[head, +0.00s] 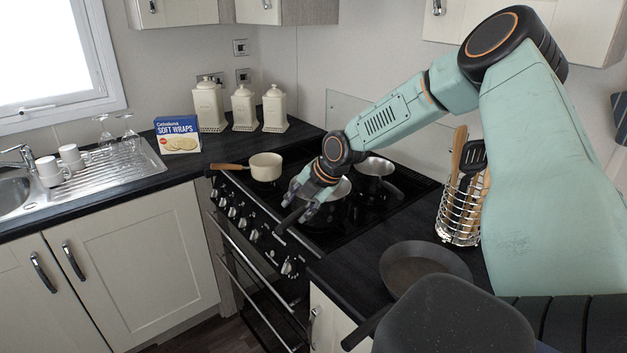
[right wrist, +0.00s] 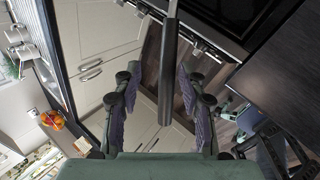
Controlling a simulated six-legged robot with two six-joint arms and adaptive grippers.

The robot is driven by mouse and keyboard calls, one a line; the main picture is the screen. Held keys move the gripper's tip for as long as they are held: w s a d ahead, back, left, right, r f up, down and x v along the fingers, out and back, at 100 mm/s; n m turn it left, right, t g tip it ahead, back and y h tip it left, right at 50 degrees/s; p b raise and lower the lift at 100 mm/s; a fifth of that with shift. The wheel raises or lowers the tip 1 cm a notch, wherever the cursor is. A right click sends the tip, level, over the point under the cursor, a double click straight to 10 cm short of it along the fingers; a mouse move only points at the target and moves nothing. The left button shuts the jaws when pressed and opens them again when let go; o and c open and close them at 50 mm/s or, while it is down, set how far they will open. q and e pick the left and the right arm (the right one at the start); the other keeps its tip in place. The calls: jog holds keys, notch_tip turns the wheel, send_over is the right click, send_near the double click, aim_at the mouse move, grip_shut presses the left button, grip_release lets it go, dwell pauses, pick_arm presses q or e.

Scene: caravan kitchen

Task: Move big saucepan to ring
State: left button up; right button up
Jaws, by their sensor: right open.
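The big saucepan (head: 342,190), dark outside with a bright metal inside, sits on the black hob (head: 312,238); my right gripper and wrist cover part of it. Its dark handle (head: 291,220) points toward the front of the cooker. My right gripper (head: 314,208) is over the handle with its jaws open. In the right wrist view, the handle (right wrist: 169,75) runs down between the two spread purple-padded fingers (right wrist: 160,95), with a gap on each side. Hob ring markings are hard to make out. My left gripper is not in view.
A cream pan (head: 265,166) with a wooden handle stands on the hob's left, and another metal pan (head: 375,168) at its back right. A frying pan (head: 424,266) and a wire utensil basket (head: 459,215) stand on the right worktop. Free hob space is limited.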

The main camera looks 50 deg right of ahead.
jog(key=d+p+v, duration=0.1)
jog(key=p+v, duration=0.8)
jog(key=v, duration=0.2)
jog(key=s+a+f+m+g+y, duration=0.1)
jog(key=s+a+f+m, duration=0.3)
jog(key=a, duration=0.4)
jog(key=s+a+f+m+g+y, duration=0.15)
jog(key=s+a+f+m, duration=0.25)
jog(key=a, duration=0.4)
jog(key=s+a+f+m+g, duration=0.1)
jog(key=s+a+f+m, duration=0.25)
jog(key=a, duration=0.45)
jog(key=s+a+f+m+g+h, duration=0.1)
jog(key=s+f+m, duration=0.3)
jog(key=s, duration=0.5)
jog(key=s+a+f+m+g+h, duration=0.1)
jog(key=s+f+m, duration=0.3)
jog(key=s, duration=0.6)
jog(key=shift+s+m+g+h, duration=0.25)
jog(key=shift+m+g+h, duration=0.2)
jog(key=shift+m+h, duration=0.45)
